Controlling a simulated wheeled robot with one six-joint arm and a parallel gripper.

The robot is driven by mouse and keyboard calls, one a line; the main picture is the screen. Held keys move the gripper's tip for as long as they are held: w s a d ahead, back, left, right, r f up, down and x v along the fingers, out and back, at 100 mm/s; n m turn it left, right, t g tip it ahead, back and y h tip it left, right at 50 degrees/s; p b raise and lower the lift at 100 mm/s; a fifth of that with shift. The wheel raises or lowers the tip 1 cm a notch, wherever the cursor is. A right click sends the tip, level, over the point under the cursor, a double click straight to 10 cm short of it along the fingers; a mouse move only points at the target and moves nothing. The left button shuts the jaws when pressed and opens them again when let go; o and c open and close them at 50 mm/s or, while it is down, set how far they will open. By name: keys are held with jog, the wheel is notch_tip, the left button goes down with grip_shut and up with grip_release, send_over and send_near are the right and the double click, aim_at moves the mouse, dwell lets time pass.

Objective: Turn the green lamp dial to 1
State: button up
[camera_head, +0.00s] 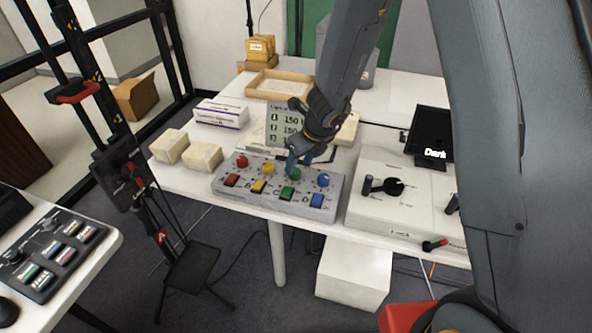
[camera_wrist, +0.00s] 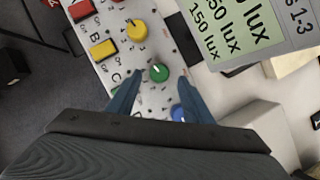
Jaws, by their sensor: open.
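The green lamp dial (camera_head: 295,174) is a round knob on a grey control panel (camera_head: 247,190), behind the green button (camera_head: 287,193). In the wrist view the green dial (camera_wrist: 158,73) has a pale mark on top, too small to read a number from. My gripper (camera_head: 304,160) is over the panel at the green dial. In the wrist view its blue fingers (camera_wrist: 163,76) are apart, one on each side of the green dial, with visible gaps. I cannot tell the exact height of the fingertips over the panel.
Red (camera_head: 242,161), yellow (camera_head: 268,168) and blue (camera_head: 323,180) dials share the panel, with coloured buttons in front. A lux display (camera_head: 287,122) stands behind. A white box with a black lever (camera_head: 392,187) is at the right. Two pale boxes (camera_head: 202,157) sit at the left.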

aim_at(296, 170)
jog(key=shift+b+x, duration=0.7)
jog(key=shift+x, duration=1.25)
jog(key=c, duration=1)
